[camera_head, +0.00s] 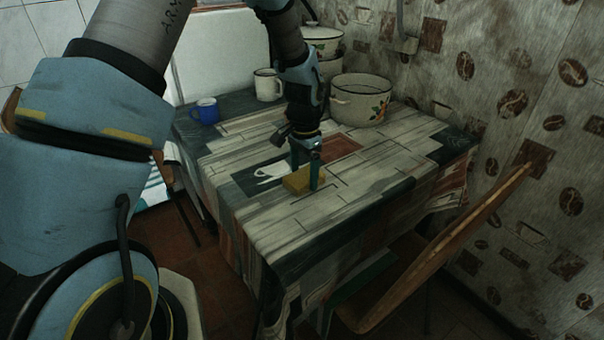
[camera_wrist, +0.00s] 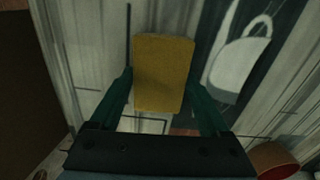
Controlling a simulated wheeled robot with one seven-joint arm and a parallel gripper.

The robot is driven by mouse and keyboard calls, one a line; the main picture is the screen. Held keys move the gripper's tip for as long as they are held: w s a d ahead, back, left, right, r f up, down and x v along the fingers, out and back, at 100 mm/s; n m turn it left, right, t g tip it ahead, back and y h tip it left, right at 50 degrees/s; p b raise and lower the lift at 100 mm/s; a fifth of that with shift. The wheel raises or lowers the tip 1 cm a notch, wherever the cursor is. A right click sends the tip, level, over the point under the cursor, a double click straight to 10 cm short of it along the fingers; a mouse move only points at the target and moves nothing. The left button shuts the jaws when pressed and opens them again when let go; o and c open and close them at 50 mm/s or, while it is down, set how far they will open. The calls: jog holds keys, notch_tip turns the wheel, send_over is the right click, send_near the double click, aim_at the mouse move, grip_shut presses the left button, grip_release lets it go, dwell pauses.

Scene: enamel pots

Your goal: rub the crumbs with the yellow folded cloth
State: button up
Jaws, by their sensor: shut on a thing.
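The yellow folded cloth (camera_head: 297,182) is a small block shape near the middle of the table (camera_head: 280,224). My gripper (camera_head: 305,178) points down and is shut on the cloth, one finger on each side of it. In the wrist view the cloth (camera_wrist: 164,74) sits between the two green fingers of my gripper (camera_wrist: 163,98). The cloth is at or very close to the tabletop; I cannot tell whether it touches. I cannot make out any crumbs in either view.
A blue mug (camera_head: 205,111), a white mug (camera_head: 267,85) and an open enamel pot (camera_head: 359,100) stand along the table's back. A lidded pot (camera_head: 321,42) is behind them. A wooden chair (camera_head: 440,250) is at the front right. The tabletop around the cloth is clear.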

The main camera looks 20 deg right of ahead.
jog(key=shift+d, duration=0.35)
notch_tip(320, 180, up, 3)
jog(key=shift+p, duration=0.85)
jog(key=shift+r+p, duration=2)
jog(key=shift+r, duration=0.6)
